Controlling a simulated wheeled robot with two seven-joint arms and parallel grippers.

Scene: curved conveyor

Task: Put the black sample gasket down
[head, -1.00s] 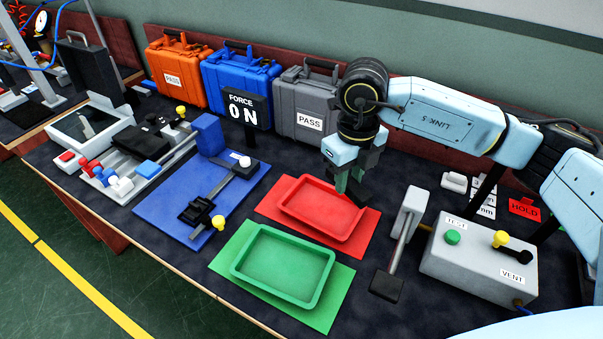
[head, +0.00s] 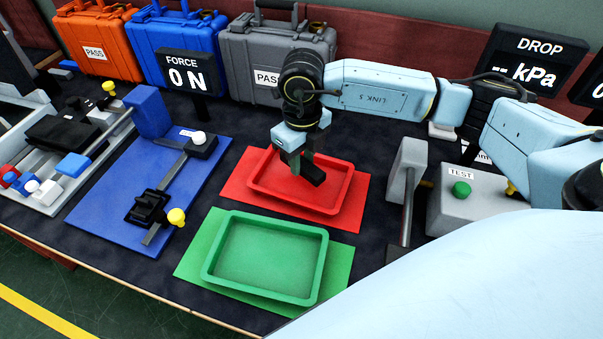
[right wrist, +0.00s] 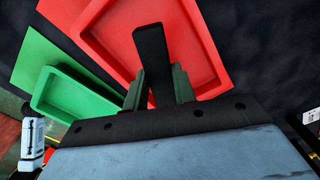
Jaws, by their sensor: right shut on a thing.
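The black sample gasket (head: 312,170) is a dark bar-like piece held at the tip of my right gripper (head: 298,160). In the right wrist view the gasket (right wrist: 151,55) stands between the two green-grey fingers of my right gripper (right wrist: 158,85), which are shut on it. Gripper and gasket are over the red tray (head: 343,190), which also shows in the right wrist view (right wrist: 200,45). I cannot tell whether the gasket touches the tray floor. The green tray (head: 265,257) is empty and nearer the front edge. My left gripper is not in view.
A blue fixture board (head: 110,200) with a slide and yellow knob lies left of the trays. A grey stand (head: 406,172) and the TEST box (head: 470,200) stand close on the right. Orange, blue and grey cases (head: 270,60) line the back.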

